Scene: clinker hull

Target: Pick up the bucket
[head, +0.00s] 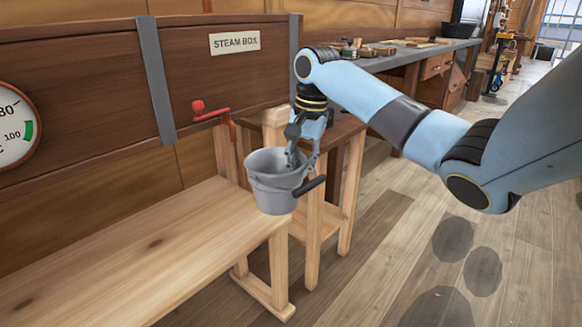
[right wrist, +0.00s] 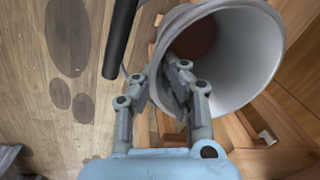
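The grey bucket (head: 268,185) is at the right end of the wooden bench in the head view. Its black handle grip (head: 309,187) hangs at its right side. I cannot tell whether its base touches the bench. My right gripper (head: 294,155) comes from above to the bucket's near right rim. In the right wrist view, the bucket (right wrist: 245,55) shows its open mouth, and my right gripper (right wrist: 163,82) has one finger inside and one outside, closed on the wall. The handle grip (right wrist: 120,38) lies left of the fingers. My left gripper is not in view.
A pale wooden bench (head: 130,250) runs along the left. A wooden stand (head: 335,190) is just right of the bucket. The floor (head: 400,230) on the right is open.

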